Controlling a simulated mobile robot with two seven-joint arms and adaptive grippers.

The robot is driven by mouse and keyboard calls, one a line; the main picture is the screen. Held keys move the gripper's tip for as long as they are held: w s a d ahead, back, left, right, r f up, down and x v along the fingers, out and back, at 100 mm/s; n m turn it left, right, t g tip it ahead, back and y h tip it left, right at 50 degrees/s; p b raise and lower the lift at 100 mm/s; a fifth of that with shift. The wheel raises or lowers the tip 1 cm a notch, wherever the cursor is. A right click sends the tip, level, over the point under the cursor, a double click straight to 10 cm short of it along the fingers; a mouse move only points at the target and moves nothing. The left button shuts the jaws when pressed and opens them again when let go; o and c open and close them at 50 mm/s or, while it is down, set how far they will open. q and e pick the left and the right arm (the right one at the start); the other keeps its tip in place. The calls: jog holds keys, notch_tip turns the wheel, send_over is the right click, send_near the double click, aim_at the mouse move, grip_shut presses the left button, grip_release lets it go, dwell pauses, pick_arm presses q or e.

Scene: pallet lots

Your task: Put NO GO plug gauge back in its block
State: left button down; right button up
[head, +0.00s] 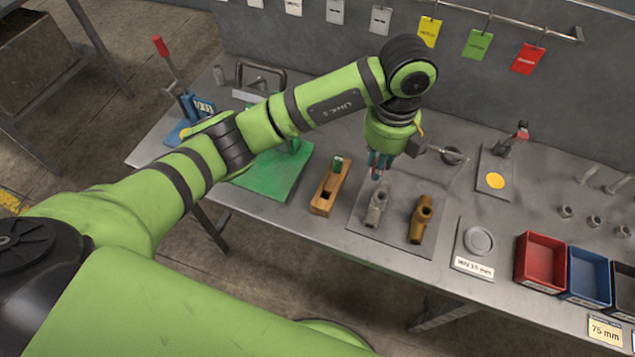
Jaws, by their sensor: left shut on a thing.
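The wooden gauge block (323,202) stands on the metal bench, left of a grey plate. A green-marked plug gauge (337,164) stands upright in its far end; the nearer part of the block's top shows no gauge. My left gripper (377,174) points down, right of the block and above the far part of the grey plate. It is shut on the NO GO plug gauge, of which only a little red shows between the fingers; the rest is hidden. My right gripper is not in view.
A green plate (283,180) lies left of the block. Red (541,282) and blue bins (588,297) stand at the right.

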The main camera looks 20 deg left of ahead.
pick_arm(q)
jog(key=a+f+p, duration=0.1)
jog(key=a+f, duration=0.2)
jog(key=s+a+f+p, duration=0.1)
jog(key=a+f+p, duration=0.1)
jog(key=a+f, duration=0.1)
jog(key=s+a+f+p, duration=0.1)
jog(key=a+f+p, duration=0.1)
jog(key=a+f, duration=0.1)
jog(key=shift+s+a+f, duration=0.1)
jog(key=shift+a+f, duration=0.15)
jog(key=shift+f, duration=0.1)
jog(key=shift+f, duration=0.1)
jog(key=shift+f+b, duration=0.55)
jog(key=shift+f, duration=0.05)
jog(key=c, duration=1.1)
grip_release()
jog(key=shift+r, duration=0.15)
